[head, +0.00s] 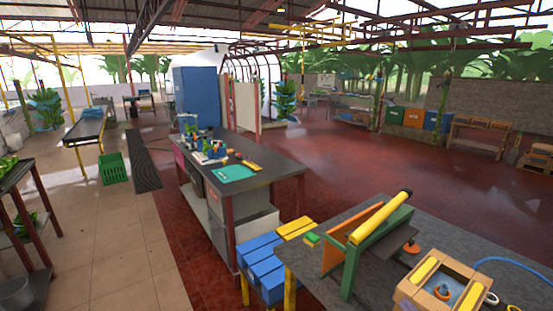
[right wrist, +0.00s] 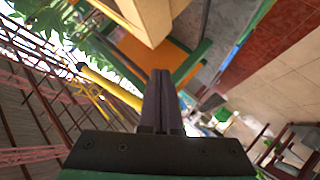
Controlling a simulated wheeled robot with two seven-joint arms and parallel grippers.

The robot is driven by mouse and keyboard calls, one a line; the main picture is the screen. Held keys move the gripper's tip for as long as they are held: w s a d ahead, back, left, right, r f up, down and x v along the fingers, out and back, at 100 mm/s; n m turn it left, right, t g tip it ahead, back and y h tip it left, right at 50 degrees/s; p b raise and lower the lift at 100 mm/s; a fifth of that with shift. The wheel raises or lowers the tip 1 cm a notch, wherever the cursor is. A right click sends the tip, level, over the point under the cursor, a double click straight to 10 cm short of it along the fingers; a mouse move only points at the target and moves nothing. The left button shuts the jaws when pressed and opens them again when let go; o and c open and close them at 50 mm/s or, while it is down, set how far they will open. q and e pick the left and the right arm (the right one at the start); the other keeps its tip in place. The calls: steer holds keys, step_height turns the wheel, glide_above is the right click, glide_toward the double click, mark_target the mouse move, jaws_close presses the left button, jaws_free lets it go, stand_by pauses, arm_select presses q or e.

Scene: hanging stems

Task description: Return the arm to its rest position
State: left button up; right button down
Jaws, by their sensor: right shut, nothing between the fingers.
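My right gripper (right wrist: 162,75) shows in the right wrist view, its two dark fingers together with nothing between them. The view is strongly tilted. An orange panel (right wrist: 150,53) and a pale wooden part (right wrist: 142,20) lie beyond the fingertips; I cannot tell how far off. I cannot make out either gripper in the head view.
A grey bench (head: 340,290) at the lower right carries a green and orange stand with a yellow tube (head: 380,217) and a wooden box (head: 440,285). Blue and yellow stools (head: 262,262) stand beside it. A dark-topped table (head: 262,165) with small items is mid-view. Red floor (head: 410,170) is open behind.

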steer(key=s+a+f+m+g+y, duration=0.1)
steer(key=s+a+f+m+g, duration=0.25)
steer(key=s+f, duration=0.35)
steer(key=s+a+f+m+g+y, duration=0.1)
steer(key=s+a+f+m+g, duration=0.15)
steer(key=s+f+g, duration=0.45)
steer(key=s+a+f+b, duration=0.1)
steer(key=s+f+b, duration=0.2)
steer(key=f, duration=1.2)
steer(key=s+f+b, duration=0.3)
steer(key=s+f, duration=0.1)
steer(key=f, duration=1.1)
steer(key=s+d+f+n+g+b, duration=0.1)
steer(key=s+f+b, duration=0.3)
steer(key=s+f, duration=1.1)
steer(key=shift+d+f, duration=0.3)
steer(key=shift+d, duration=0.6)
